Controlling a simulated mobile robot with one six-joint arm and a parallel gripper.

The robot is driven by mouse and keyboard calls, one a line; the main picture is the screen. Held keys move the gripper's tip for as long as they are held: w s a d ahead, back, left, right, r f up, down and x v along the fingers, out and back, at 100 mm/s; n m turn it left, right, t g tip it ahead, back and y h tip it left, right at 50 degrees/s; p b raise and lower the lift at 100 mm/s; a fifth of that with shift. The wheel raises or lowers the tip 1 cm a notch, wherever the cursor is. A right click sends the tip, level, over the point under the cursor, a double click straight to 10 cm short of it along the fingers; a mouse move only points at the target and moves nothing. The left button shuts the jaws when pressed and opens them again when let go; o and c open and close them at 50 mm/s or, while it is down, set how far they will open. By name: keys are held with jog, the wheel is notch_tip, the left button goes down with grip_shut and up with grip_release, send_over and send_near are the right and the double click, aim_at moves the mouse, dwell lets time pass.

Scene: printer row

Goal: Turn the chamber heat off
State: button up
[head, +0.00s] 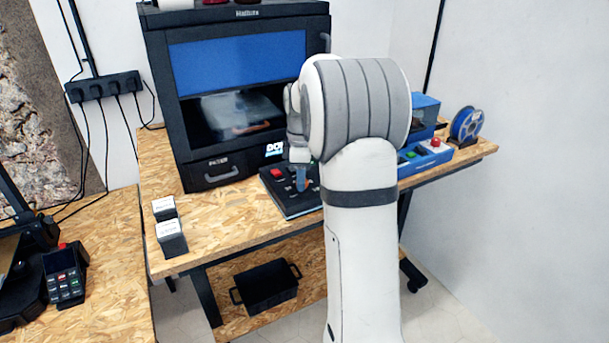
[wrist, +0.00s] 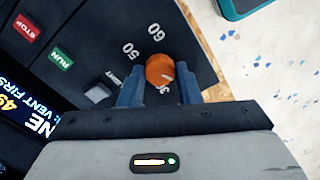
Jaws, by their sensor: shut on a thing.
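An orange round knob (wrist: 159,69) sits on a dark control panel (wrist: 100,25) with white numbers 60, 50 and a partly covered 30 around it. A pale pointer line shows on the knob, but I cannot tell exactly which mark it meets. My gripper (wrist: 160,88) has its two blue fingers on either side of the knob and is shut on it. In the head view, my gripper (head: 303,182) reaches down onto the panel (head: 290,202) in front of the large dark printer (head: 236,90). My arm hides the panel's right part.
A red STOP button (wrist: 27,27), a green RUN button (wrist: 61,60) and a grey button (wrist: 97,91) lie left of the knob. A lit display (wrist: 22,108) reads partly "VENT FIRST". Two small boxes (head: 172,238) stand front left. A blue machine (head: 425,155) stands at right.

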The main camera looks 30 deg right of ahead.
jog(key=shift+s+d+f+n, duration=0.1)
jog(key=shift+n, duration=0.4)
jog(key=o, duration=0.8)
jog(key=shift+o, duration=0.8)
notch_tip(320, 180, up, 7)
jog(key=shift+r+b, duration=0.1)
jog(key=shift+b, duration=0.2)
jog(key=shift+r, duration=0.35)
